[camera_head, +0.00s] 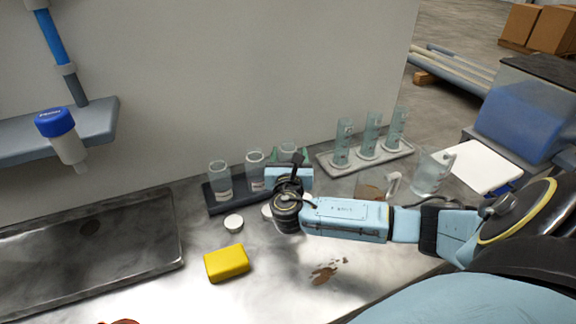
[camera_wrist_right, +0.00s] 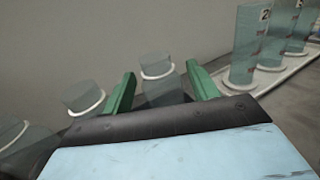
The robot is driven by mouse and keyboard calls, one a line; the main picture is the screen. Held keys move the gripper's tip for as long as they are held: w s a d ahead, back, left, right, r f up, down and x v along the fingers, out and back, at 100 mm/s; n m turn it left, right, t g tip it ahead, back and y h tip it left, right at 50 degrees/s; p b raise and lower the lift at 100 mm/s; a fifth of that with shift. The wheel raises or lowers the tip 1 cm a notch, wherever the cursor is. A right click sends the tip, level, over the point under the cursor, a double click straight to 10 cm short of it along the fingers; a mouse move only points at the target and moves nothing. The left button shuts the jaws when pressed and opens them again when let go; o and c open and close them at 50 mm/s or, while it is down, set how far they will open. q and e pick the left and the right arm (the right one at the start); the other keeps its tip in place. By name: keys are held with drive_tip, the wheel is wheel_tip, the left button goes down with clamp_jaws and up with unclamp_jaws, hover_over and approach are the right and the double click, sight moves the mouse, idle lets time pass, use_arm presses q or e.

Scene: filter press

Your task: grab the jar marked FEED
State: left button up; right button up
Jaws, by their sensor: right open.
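Three clear glass jars stand in a row on a dark rack (camera_head: 213,203) by the back wall: a left jar (camera_head: 220,181), a middle jar (camera_head: 254,171) and a right jar (camera_head: 288,148). Pale bands show on them, but I cannot read FEED on any. My right gripper (camera_head: 289,157) is at the right jar, partly hiding it. In the right wrist view the green fingers of this gripper (camera_wrist_right: 160,70) are apart, with the right jar (camera_wrist_right: 157,66) showing between them. I cannot tell whether they touch it. The middle jar (camera_wrist_right: 83,98) is left of the fingers. My left gripper is out of view.
Several measuring cylinders (camera_head: 371,134) stand on a pale tray (camera_head: 340,170) to the right, with a beaker (camera_head: 431,174) beyond. A white lid (camera_head: 233,222) and a yellow sponge (camera_head: 227,263) lie in front of the rack. A sink (camera_head: 90,255) is at left. The front counter has a brown spill (camera_head: 325,272).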

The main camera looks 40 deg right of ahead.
sight(288, 143)
drive_tip(key=x, duration=0.5)
drive_tip(key=shift+w+d+b, duration=0.1)
drive_tip(key=shift+w+b, duration=0.25)
drive_tip(key=shift+b, duration=0.05)
drive_tip(key=shift+c, duration=0.3)
drive_tip(key=c, duration=0.4)
clamp_jaws()
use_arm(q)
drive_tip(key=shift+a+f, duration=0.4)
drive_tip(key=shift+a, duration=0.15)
use_arm(e)
drive_tip(key=shift+r, duration=0.1)
